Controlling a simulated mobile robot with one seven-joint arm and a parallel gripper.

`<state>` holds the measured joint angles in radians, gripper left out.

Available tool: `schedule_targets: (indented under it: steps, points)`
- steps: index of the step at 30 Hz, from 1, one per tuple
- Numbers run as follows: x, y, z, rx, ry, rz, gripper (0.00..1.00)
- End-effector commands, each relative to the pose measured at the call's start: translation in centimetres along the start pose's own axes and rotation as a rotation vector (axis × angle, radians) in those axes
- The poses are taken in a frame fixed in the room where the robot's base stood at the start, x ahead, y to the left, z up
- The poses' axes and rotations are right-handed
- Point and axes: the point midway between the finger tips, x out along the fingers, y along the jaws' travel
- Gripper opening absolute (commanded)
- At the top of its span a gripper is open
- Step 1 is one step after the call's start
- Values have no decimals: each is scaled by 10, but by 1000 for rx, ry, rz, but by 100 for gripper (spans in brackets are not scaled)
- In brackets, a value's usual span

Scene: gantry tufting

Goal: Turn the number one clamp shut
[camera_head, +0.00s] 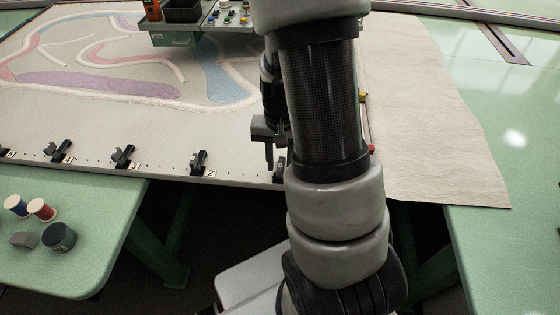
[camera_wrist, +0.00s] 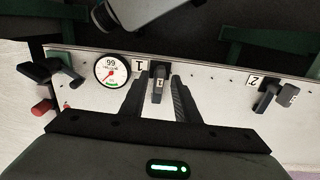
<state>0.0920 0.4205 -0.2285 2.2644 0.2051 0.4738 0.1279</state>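The number one clamp (camera_wrist: 158,88) is a dark lever on the pale frame rail, beside a white label marked 1 (camera_wrist: 139,65). In the wrist view my gripper (camera_wrist: 157,80) is open, with one dark finger on each side of the lever. Small gaps seem to show between the fingers and the lever; I cannot tell whether either touches. In the head view my gripper (camera_head: 268,142) points down at the rail's front edge, and the number one clamp (camera_head: 279,170) is mostly hidden behind it and my arm.
A round gauge (camera_wrist: 111,71) sits close beside the clamp, with a black handle (camera_wrist: 62,62) and a red knob (camera_wrist: 42,107) beyond. The number two clamp (camera_head: 199,160) and number three clamp (camera_head: 123,155) stand along the rail. A green table (camera_head: 90,260) holds spools.

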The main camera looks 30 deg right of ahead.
Motion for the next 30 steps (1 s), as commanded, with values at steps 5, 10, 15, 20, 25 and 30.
schedule_targets:
  steps: [5, 10, 15, 20, 25, 30]
  points:
    - [0, 0, 0, -2, 0, 0, 29]
    - [-3, 0, 0, -3, 0, 0, 29]
    - [-28, -1, -1, -4, 4, -1, 29]
    - [-67, -1, -1, -4, 5, -3, 29]
    - [-108, -1, -1, -3, 5, -2, 29]
    - [-144, 0, -1, -2, 4, -2, 29]
